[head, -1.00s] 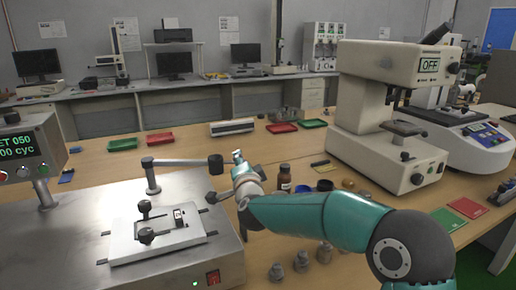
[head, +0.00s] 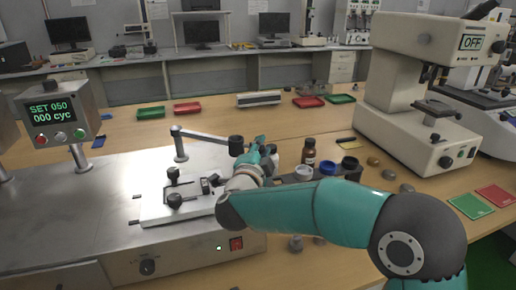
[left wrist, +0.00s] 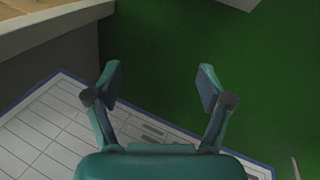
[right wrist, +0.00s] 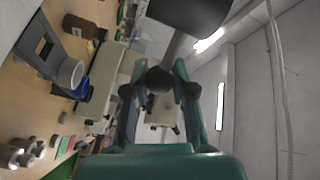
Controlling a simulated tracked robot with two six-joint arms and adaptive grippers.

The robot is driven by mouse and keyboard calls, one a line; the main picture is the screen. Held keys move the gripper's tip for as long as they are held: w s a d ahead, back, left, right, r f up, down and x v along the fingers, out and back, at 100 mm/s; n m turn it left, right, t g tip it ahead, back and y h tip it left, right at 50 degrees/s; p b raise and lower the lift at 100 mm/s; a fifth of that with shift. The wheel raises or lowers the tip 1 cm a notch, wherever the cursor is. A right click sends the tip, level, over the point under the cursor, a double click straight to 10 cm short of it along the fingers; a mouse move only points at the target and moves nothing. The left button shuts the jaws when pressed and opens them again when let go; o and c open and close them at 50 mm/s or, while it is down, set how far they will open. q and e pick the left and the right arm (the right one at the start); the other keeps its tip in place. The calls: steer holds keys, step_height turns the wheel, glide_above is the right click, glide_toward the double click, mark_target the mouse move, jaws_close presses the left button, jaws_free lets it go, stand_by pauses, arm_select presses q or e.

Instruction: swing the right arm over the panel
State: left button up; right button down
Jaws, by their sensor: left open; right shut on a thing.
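The tester (head: 90,230) is a steel-topped bench unit at left in the head view. A pale panel (head: 150,212) lies on it under black clamp knobs, partly hidden by my right arm. The tester's swing arm (head: 207,135) reaches right from its post to a black weight (head: 236,145). My right gripper (head: 259,150) is beside the weight, fingertips partly hidden. In the right wrist view its fingers are shut on a dark round knob (right wrist: 160,78), with a black cylinder (right wrist: 190,12) just above. My left gripper (left wrist: 160,88) is open and empty over the floor.
Bottles and cups (head: 327,168) stand right of my right gripper. A large beige instrument (head: 415,100) reads OFF at right. The tester display (head: 52,113) reads 000 cyc. Red and green pads (head: 470,206) lie at front right.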

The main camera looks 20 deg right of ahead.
steer(key=shift+f, duration=0.25)
steer(key=c, duration=0.9)
jaws_free()
steer(key=shift+c, duration=0.2)
steer(key=shift+r, duration=0.1)
steer(key=v, duration=1.2)
